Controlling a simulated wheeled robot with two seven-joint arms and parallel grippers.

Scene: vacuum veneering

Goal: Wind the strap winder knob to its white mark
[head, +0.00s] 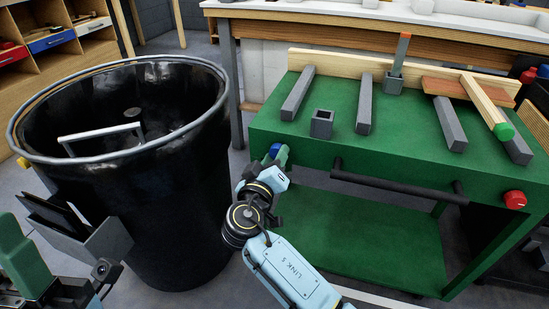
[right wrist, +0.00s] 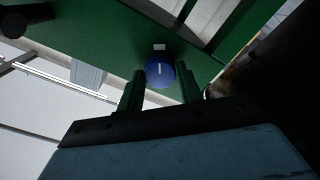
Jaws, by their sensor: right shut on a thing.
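The strap winder knob (head: 273,150) is blue and sits on the left front corner of the green cart. In the right wrist view the knob (right wrist: 160,76) bears a short white line, and a white mark (right wrist: 159,47) shows on the green frame just above it. The line stands upright in that picture and points roughly at the mark. My right gripper (head: 280,156) is shut on the knob, with its green fingers on either side of it. My left gripper (head: 20,258) is at the lower left, away from the cart; its opening is not clear.
A large black drum (head: 180,190) stands left of my right arm. The green cart (head: 335,145) carries grey bars, wooden strips and a small grey square cup (head: 321,123). A red knob (head: 514,200) is at its right front, and a dark handle bar (head: 395,185) crosses its front.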

